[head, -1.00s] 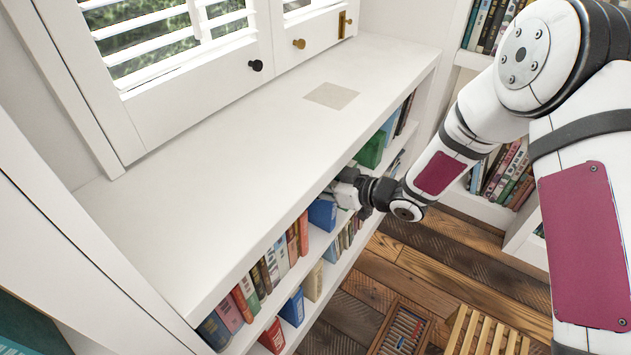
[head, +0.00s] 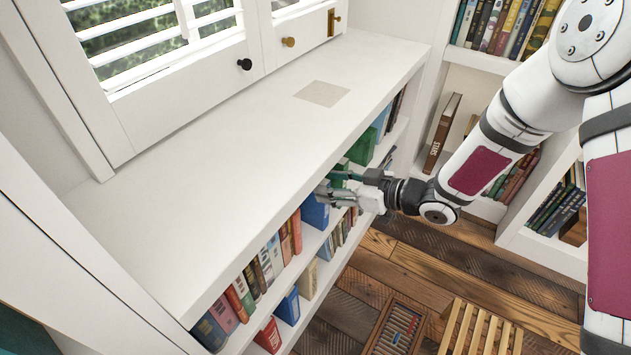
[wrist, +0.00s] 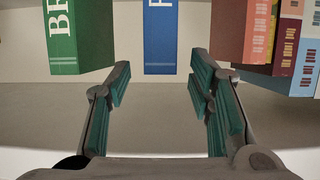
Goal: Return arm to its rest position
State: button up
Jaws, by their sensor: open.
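My gripper (head: 330,188) is at the front of the low white bookshelf (head: 225,190), just below its top edge, with my arm reaching in from the right. In the wrist view my gripper (wrist: 165,105) is open, with its teal-padded fingers spread and nothing between them. A blue book (wrist: 160,35) stands upright beyond the fingertips, apart from them. It also shows in the head view (head: 314,212), just below the gripper. A green book (wrist: 80,35) stands to its left in the wrist view, and several red and orange books (wrist: 262,35) stand to its right.
The shelf top is clear except for a flat beige square (head: 322,93). Shuttered windows (head: 165,40) are behind it. Tall bookcases stand at the right. A wooden slatted piece (head: 480,330) and a dark tray (head: 396,328) are on the plank floor.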

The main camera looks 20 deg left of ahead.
jog(key=shift+v, duration=2.4)
jog(key=w+d+r+m+t+h, duration=0.2)
jog(key=w+d+r+t+h, duration=0.15)
jog(key=d, duration=0.35)
jog(key=w+d+r+m+t+h, duration=0.2)
jog(key=w+d+r+h, duration=0.25)
jog(key=d, duration=0.25)
jog(key=s+d+r+m+h, duration=0.3)
jog(key=d+r+m+h, duration=0.15)
jog(key=d, duration=0.65)
jog(key=s+d+r+m+g+h, duration=0.25)
jog(key=s+d, duration=0.25)
jog(key=s, duration=0.4)
jog(key=s+d+r+m+g+h, duration=0.1)
jog(key=s+d+r+m, duration=0.25)
jog(key=s+d, duration=0.4)
jog(key=s+a+m+g+y, duration=0.2)
jog(key=s+a+m+g, duration=0.15)
jog(key=s, duration=1.65)
notch_tip(320, 180, up, 36)
jog(key=n+t+p, duration=0.1)
jog(key=t+p, duration=0.2)
jog(key=p, duration=3)
jog(key=shift+s+a+n+t, duration=0.3)
jog(key=shift+s+a+t, duration=0.05)
jog(key=shift+s, duration=0.05)
